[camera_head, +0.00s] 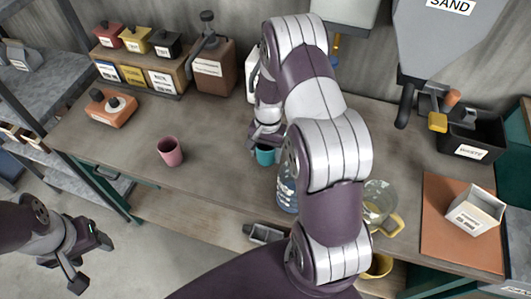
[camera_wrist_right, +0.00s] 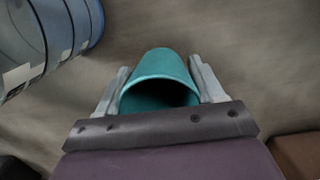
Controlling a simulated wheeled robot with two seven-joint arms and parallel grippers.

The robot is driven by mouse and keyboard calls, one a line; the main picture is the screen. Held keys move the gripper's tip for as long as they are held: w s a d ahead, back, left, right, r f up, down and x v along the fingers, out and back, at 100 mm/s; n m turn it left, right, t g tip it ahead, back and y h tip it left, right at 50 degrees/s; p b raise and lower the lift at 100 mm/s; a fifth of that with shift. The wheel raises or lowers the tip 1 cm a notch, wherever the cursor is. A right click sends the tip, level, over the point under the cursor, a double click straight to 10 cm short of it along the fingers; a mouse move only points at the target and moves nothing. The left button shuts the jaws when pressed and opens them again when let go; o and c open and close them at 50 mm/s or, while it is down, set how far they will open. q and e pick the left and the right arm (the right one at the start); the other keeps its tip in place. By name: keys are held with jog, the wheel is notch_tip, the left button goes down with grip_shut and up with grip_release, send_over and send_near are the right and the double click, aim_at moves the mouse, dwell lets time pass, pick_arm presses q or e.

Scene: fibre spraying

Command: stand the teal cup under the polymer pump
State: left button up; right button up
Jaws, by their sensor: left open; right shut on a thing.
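The teal cup (camera_head: 265,156) shows below my right wrist near the middle of the table, partly hidden by my arm. In the right wrist view the teal cup (camera_wrist_right: 160,92) sits between both fingers of my right gripper (camera_wrist_right: 160,68), which is shut on it. A brown jug with a dark pump head (camera_head: 212,68), seemingly the polymer pump, stands at the back of the table, left of the cup; its label is too small to read. My left gripper (camera_head: 86,256) is open and empty, off the table's left front side.
A pink cup (camera_head: 170,151) stands left of the teal cup. A clear blue bottle (camera_head: 287,188) stands close in front of it, and a glass pitcher (camera_head: 380,203) stands to the right. A rack of labelled boxes (camera_head: 140,68) is at the back left. Table between pink cup and jug is clear.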

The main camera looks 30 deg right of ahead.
aim_at(265, 157)
jog(key=f, duration=0.3)
jog(key=shift+w, duration=0.25)
jog(key=shift+s, duration=0.15)
jog(key=shift+f, duration=0.1)
jog(key=o, duration=1)
